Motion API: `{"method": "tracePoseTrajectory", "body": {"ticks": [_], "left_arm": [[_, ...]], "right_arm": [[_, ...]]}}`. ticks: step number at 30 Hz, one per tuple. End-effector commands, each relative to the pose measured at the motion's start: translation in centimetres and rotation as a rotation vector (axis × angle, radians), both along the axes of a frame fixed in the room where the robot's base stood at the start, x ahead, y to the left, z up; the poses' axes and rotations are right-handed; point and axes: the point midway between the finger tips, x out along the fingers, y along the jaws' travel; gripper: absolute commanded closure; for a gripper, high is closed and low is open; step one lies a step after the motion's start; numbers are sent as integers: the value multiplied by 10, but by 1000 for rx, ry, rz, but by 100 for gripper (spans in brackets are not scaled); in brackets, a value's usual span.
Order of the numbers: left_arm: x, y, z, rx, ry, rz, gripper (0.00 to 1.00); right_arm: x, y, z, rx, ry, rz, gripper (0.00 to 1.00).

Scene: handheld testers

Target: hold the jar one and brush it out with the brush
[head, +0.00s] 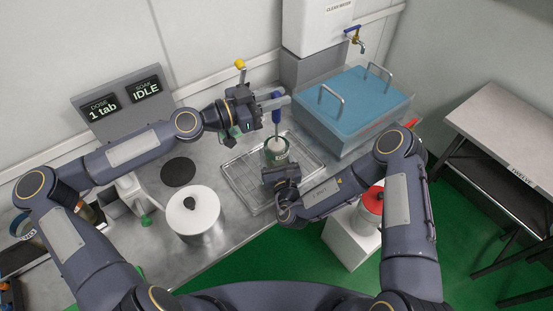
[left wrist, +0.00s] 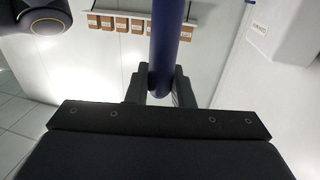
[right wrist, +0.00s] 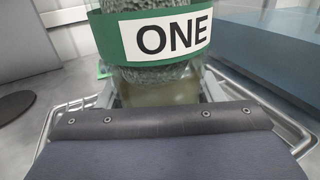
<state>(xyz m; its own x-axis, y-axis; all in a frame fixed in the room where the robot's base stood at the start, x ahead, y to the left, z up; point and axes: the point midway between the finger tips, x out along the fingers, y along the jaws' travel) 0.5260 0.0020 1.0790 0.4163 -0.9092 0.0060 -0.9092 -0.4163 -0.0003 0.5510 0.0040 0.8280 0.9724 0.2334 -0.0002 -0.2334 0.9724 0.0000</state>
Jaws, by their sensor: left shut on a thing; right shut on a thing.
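The jar (head: 277,150) has a green band and stands upright over the wire rack (head: 240,182). In the right wrist view the jar (right wrist: 155,85) shows the label ONE, with a rough grey-green layer on its glass. My right gripper (right wrist: 158,95) is shut around the jar's lower part. My left gripper (head: 272,98) is shut on the blue handle of the brush (head: 276,115). The handle (left wrist: 165,50) also fills the middle of the left wrist view. The brush points down with its lower end at the jar's mouth; its bristles are hard to make out.
A blue-lidded tank (head: 352,105) stands right of the rack, below a water container with a tap (head: 354,38). A white lidded pot (head: 194,213) and a black disc (head: 178,172) are on the left. A red-topped container (head: 373,200) stands on a white block at the right.

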Motion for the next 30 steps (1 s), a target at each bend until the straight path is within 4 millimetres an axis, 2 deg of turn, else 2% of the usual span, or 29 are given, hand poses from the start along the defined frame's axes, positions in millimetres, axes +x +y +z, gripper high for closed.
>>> {"method": "tracePoseTrajectory", "body": {"ticks": [16,30], "left_arm": [[0,0,-43,-2,1,0,100],[0,0,-47,0,0,0,100]], "right_arm": [[0,0,0,0,1,0,68],[0,0,0,0,1,0,68]]}}
